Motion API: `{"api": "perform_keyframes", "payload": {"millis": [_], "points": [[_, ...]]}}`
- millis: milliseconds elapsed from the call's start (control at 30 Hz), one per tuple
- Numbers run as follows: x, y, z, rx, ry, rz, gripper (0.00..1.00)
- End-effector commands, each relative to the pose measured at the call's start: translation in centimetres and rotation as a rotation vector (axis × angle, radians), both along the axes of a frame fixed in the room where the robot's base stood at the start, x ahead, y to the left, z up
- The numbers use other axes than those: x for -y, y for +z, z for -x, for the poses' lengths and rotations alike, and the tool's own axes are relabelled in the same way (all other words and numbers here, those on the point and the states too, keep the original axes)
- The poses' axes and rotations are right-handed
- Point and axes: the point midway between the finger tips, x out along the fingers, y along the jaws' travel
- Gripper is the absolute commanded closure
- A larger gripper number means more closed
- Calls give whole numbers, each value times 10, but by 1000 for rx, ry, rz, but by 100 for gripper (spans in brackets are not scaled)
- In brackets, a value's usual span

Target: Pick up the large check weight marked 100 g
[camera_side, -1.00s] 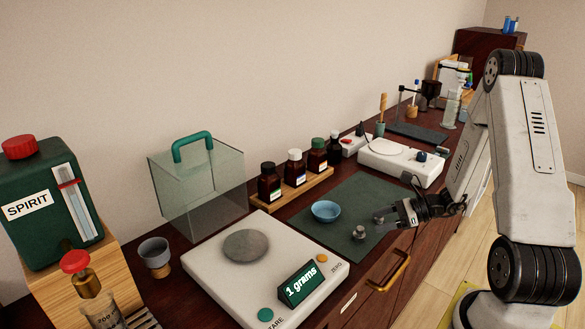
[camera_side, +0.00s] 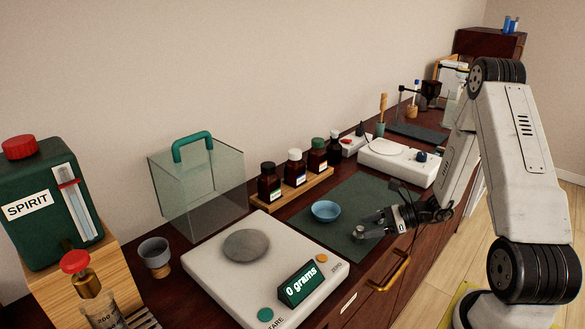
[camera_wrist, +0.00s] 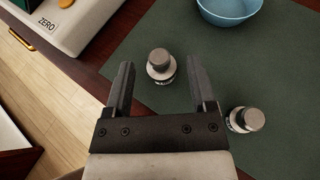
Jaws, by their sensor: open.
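Two grey knobbed metal weights stand upright on the green mat (camera_side: 345,197). In the wrist view one weight (camera_wrist: 160,66) is just beyond and between the fingertips of my gripper (camera_wrist: 160,85), apart from both. The other weight (camera_wrist: 244,120) is outside the right finger. Their markings are too small to read. In the side view my gripper (camera_side: 369,226) is low over the mat, pointing left, open and empty, with one weight (camera_side: 360,232) at its tips. The other weight is hidden there by my gripper.
A blue bowl (camera_side: 326,211) sits on the mat behind the weights. A balance (camera_side: 205,275) reading 0 grams stands at left; its corner shows in the wrist view (camera_wrist: 93,15). Bottles in a wooden rack (camera_side: 292,197) stand behind. The counter's front edge is close.

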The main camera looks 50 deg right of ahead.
Motion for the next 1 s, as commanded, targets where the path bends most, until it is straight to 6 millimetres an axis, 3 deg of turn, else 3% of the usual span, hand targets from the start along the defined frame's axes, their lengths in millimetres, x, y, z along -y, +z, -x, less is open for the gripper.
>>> {"api": "perform_keyframes", "payload": {"millis": [500,1000], "points": [[-27,-17,-33,-1,3,0,28],[-29,-18,-37,-1,0,1,28]]}}
